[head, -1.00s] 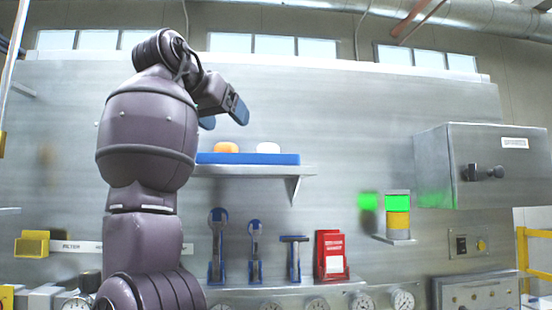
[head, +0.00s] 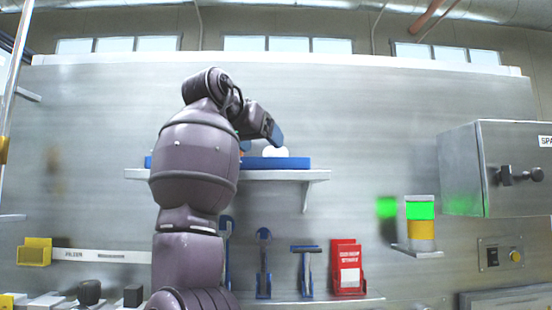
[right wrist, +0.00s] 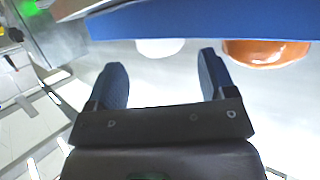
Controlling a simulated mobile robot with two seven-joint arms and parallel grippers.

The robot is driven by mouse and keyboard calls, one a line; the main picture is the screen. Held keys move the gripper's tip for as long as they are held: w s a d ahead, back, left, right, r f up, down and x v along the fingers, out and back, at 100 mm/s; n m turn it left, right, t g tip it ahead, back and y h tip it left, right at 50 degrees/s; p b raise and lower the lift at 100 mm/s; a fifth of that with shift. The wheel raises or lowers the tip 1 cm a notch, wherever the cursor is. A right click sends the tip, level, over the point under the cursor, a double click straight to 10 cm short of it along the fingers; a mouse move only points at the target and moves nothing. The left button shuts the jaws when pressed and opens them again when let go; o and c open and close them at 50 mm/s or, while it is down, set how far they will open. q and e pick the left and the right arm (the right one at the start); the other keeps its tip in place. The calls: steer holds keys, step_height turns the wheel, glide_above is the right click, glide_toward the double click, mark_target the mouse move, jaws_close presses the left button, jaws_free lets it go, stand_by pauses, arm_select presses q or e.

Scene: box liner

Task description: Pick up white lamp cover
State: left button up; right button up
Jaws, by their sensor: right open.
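The white lamp cover (head: 276,152) sits on a blue tray (head: 295,163) on the wall shelf. In the right wrist view, the white cover (right wrist: 160,47) shows between the two fingertips and beyond them, with the blue tray (right wrist: 200,20) along the top. My right gripper (right wrist: 163,72) is open and empty. In the head view, my right gripper (head: 276,135) is at the white cover's upper left and overlaps its edge. An orange cover (right wrist: 265,52) lies beside the white one; my arm mostly hides it in the head view. My left gripper is not in view.
The metal shelf (head: 285,175) carries the tray. Below it, blue-handled tools (head: 264,265) and a red holder (head: 347,268) line the wall. A green and yellow light (head: 420,220) and a grey box (head: 495,168) are at right. The wall above the tray is clear.

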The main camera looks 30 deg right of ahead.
mark_target(270, 147)
steer(key=shift+r+p+x, duration=0.15)
steer(key=shift+p+x, duration=0.3)
steer(key=shift+x, duration=0.9)
steer(key=shift+r+p+x, duration=0.15)
steer(key=shift+p+x, duration=0.25)
steer(key=shift+x, duration=0.95)
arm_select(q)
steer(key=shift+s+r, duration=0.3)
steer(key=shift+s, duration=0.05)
arm_select(e)
steer(key=shift+s, duration=0.1)
steer(key=shift+c, duration=0.2)
